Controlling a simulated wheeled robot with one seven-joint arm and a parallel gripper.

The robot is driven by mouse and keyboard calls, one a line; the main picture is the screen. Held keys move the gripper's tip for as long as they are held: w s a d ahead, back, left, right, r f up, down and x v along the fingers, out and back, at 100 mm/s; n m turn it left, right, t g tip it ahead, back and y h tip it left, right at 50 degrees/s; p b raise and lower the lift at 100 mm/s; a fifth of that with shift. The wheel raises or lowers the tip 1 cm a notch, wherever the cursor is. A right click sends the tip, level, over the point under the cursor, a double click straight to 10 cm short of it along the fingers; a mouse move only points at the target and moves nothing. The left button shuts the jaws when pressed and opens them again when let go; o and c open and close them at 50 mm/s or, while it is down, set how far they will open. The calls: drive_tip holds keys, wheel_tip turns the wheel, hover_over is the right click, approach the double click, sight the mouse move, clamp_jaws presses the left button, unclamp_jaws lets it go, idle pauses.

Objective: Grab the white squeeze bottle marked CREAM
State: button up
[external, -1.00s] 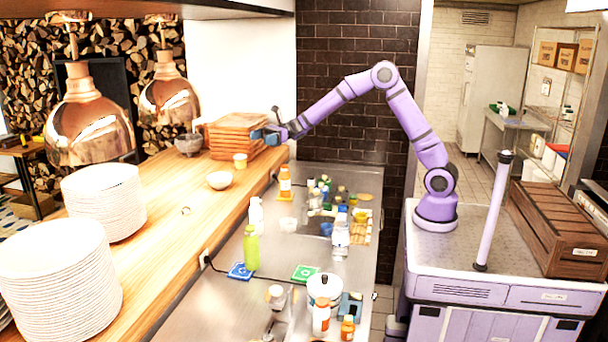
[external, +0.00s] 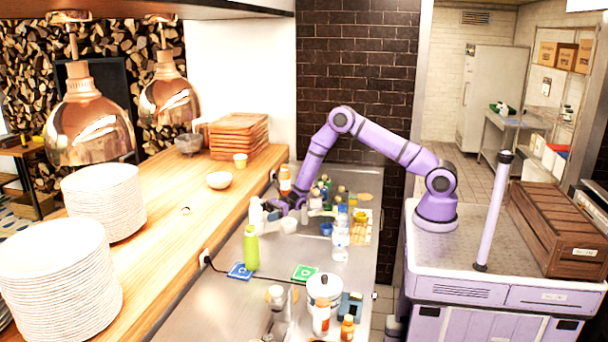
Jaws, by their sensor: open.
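A white squeeze bottle (external: 256,216) stands upright on the steel counter beside the wooden ledge, behind a green bottle. Its marking is too small to read. My gripper (external: 268,209) is low over the counter, just right of the white bottle, with its jaws toward it. The gripper is open. I cannot tell whether the fingers touch the bottle or stand around it. Another white bottle with an orange label (external: 320,320) stands at the near end of the counter; its marking is not readable either.
The green bottle (external: 251,250) stands just in front of the white one. An orange-labelled bottle (external: 285,182) is behind my gripper, and a white bowl (external: 289,225) is below it. A clear water bottle (external: 341,240) and several small bottles crowd the right. The wooden ledge (external: 200,215) rises at left.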

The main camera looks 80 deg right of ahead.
sight(256, 216)
drive_tip(key=shift+x, duration=2.25)
drive_tip(key=shift+r, duration=0.1)
drive_tip(key=c, duration=1.2)
